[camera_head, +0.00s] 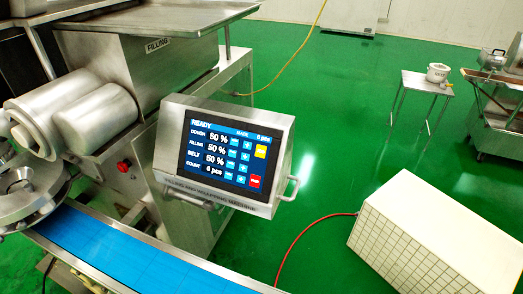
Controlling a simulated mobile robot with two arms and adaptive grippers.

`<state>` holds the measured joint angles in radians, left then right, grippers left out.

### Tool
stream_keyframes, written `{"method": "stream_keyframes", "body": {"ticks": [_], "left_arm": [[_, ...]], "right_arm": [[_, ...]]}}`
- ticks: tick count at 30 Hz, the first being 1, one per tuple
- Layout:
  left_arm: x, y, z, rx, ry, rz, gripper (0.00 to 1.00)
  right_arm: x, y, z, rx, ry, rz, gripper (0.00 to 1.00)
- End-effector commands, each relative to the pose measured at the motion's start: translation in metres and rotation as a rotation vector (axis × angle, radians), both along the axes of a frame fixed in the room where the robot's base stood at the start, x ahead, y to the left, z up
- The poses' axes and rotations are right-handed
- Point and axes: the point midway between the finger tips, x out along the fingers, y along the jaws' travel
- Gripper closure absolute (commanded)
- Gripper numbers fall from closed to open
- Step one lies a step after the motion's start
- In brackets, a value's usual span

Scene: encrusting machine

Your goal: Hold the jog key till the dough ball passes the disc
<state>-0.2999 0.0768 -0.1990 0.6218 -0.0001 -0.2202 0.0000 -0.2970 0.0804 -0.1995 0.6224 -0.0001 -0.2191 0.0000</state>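The machine's control panel (225,155) faces me, with a lit touch screen (208,168) that reads READY. The screen shows dough, filling and belt each at 50 % and a count of 0 pcs. It has small blue keys, a yellow key (261,151) and a red key (255,181); their labels are too small to read, so I cannot tell which is the jog key. A round metal disc-like part (32,203) sits at the left edge beside the blue belt (120,255). I see no dough ball on the visible belt. Neither gripper is in view.
A metal hopper marked FILLING (158,60) stands above the panel, with metal cylinders (75,115) to its left. A red button (124,166) is on the machine body. A white tiled block (440,240) stands at right. Green floor is open between, crossed by a red hose (298,240).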

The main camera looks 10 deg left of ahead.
Motion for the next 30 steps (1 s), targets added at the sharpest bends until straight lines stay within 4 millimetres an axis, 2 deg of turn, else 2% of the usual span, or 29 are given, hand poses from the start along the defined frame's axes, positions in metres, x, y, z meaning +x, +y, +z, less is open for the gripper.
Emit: {"method": "stream_keyframes", "body": {"ticks": [1, 10, 30], "left_arm": [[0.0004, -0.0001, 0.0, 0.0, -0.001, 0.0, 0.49], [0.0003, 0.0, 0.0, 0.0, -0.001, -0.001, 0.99], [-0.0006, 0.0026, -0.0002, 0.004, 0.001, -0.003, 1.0]], "right_arm": [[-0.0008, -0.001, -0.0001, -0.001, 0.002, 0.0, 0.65], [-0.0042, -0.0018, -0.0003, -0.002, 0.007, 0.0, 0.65], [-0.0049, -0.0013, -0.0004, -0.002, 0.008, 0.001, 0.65]]}}
